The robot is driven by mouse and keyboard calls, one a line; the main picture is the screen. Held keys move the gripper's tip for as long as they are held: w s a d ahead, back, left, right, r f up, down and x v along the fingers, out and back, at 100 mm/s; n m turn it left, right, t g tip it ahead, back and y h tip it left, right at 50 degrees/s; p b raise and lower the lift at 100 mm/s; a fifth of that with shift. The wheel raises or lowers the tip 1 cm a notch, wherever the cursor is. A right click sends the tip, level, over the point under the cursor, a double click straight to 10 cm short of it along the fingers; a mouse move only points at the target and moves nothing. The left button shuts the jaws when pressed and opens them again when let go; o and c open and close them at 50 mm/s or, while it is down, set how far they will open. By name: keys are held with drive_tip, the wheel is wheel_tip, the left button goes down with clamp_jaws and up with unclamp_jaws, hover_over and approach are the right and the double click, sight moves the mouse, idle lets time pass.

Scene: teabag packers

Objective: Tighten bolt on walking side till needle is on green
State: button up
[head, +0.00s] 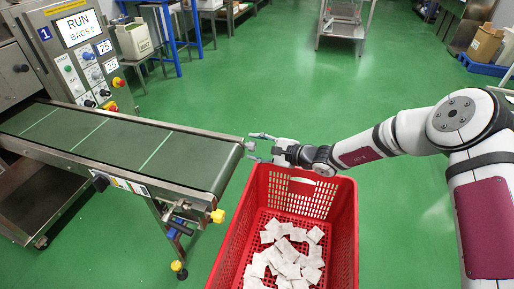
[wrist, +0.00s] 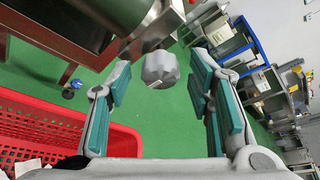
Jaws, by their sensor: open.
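A grey faceted bolt head (wrist: 160,68) shows in the wrist view, ahead of my gripper (wrist: 158,92) and between its two fingers in the picture. The fingers are wide apart and not touching it. The needle cannot be made out.
A red crate (head: 345,215) holding several white teabags stands below my gripper, and its rim (wrist: 60,105) is at lower left in the wrist view. A control panel (head: 85,55) reads RUN. Green floor (head: 300,90) is clear behind.

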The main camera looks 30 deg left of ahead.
drive_tip(key=shift+c, duration=0.4)
clamp_jaws()
drive_tip(key=m+g, duration=0.1)
drive_tip(key=m, duration=0.1)
drive_tip(key=shift+w+m+g+h+p, duration=0.1)
drive_tip(key=shift+m+g+h+p, duration=0.2)
drive_tip(key=shift+m+g+h, duration=0.1)
drive_tip(key=m+g+h, duration=0.1)
drive_tip(key=m+g, duration=0.1)
drive_tip(key=m, duration=0.1)
drive_tip(key=shift+w+b, duration=0.15)
drive_tip(key=shift+b, duration=0.2)
drive_tip(key=m+g+b, duration=0.2)
drive_tip(key=m, duration=0.1)
drive_tip(key=shift+w+f, duration=0.1)
drive_tip(key=m+g+b, duration=0.2)
drive_tip(key=m, duration=0.1)
drive_tip(key=shift+w, duration=0.1)
drive_tip(key=shift+m+b, duration=0.3)
